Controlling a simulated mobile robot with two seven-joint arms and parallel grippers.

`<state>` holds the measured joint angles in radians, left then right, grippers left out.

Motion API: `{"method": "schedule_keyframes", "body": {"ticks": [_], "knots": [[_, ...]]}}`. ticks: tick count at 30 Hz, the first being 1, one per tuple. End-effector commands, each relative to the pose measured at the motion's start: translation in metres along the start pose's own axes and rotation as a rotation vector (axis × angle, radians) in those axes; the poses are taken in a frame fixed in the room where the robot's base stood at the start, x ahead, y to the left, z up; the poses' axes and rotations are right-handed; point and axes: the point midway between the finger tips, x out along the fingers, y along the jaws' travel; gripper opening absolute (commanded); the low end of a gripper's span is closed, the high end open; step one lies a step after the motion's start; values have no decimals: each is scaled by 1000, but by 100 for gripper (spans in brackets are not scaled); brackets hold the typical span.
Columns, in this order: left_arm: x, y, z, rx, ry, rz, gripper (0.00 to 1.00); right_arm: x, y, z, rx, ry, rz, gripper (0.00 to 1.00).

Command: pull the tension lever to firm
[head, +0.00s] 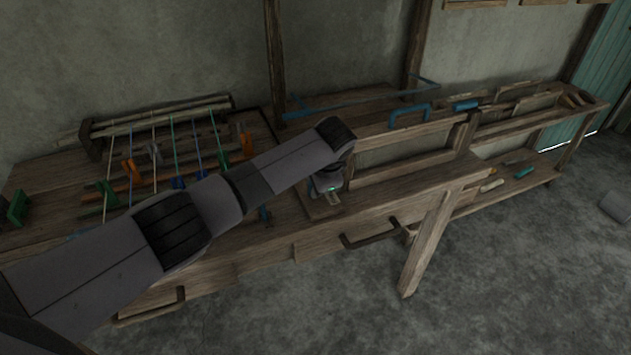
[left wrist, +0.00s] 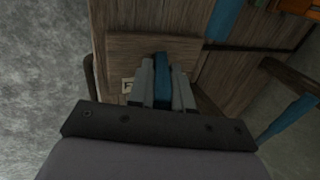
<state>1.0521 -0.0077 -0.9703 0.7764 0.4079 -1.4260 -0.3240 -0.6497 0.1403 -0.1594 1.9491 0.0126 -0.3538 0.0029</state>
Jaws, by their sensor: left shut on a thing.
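My left gripper (head: 330,188) reaches down at the right end of the loom's front, over a small wooden plate (head: 320,208). In the left wrist view, the two grey fingers of my left gripper (left wrist: 161,88) are shut on a blue upright piece, which looks like the tension lever's handle (left wrist: 160,68). It stands in front of the wooden plate (left wrist: 180,44). A small pale label (left wrist: 127,86) shows beside the fingers. In the head view the handle is hidden by my gripper and arm. I cannot read the lever's setting. My right gripper is not in view.
The loom with coloured threads and pegs (head: 160,165) lies left behind my arm. A wooden bench (head: 430,190) runs right, with a blue-handled tool (head: 410,114) on it. A bench leg (head: 425,245) stands at front.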

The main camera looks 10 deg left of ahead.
Motion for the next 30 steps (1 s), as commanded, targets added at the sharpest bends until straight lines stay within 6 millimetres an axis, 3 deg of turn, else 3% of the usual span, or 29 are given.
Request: {"method": "schedule_keyframes", "body": {"ticks": [16,17,18,30], "knots": [[0,0,-2,1,3,-25,0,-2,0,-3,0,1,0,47],[0,0,-2,1,3,-25,29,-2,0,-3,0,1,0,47],[0,0,-1,1,3,-25,40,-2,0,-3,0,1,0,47],[-4,0,-1,0,2,-24,40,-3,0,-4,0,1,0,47]]}}
